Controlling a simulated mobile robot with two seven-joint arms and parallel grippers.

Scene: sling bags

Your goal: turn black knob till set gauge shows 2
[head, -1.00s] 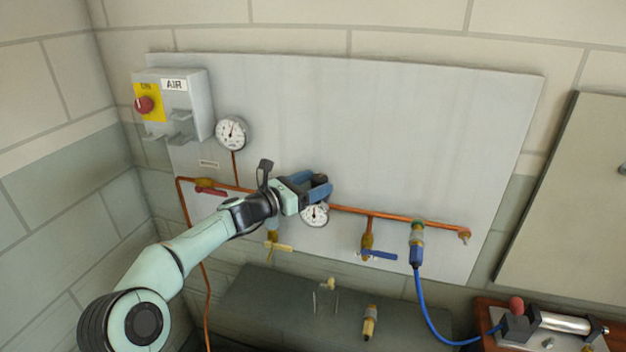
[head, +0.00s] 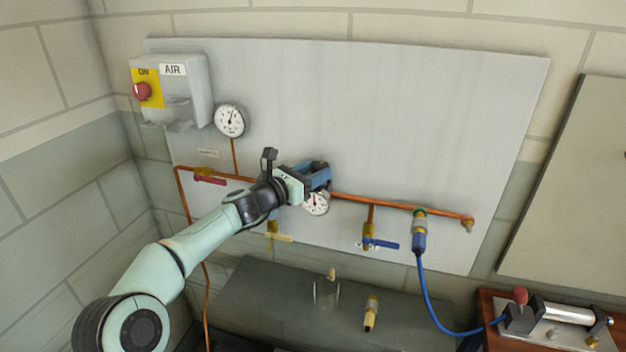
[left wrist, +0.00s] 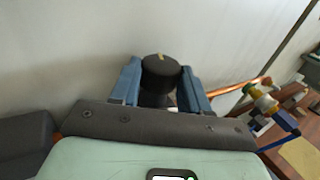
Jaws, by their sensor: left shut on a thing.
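The black knob (left wrist: 160,72) shows in the left wrist view, with a pale yellow mark on its top. It sits between the blue fingers of my left gripper (left wrist: 165,88), which is shut on it. In the head view my left gripper (head: 318,175) is at the copper pipe in front of the grey panel and hides the knob. The set gauge (head: 316,204), a small white dial, is just below the gripper and partly covered by it. Its needle is too small to read. My right gripper is not in view.
A larger gauge (head: 230,120) and an AIR switch box (head: 184,92) are at the panel's upper left. A red-handled valve (head: 210,180), a yellow-handled valve (head: 279,237) and a blue-handled valve (head: 381,244) lie along the copper pipe (head: 385,205). A blue hose (head: 427,295) hangs at the right.

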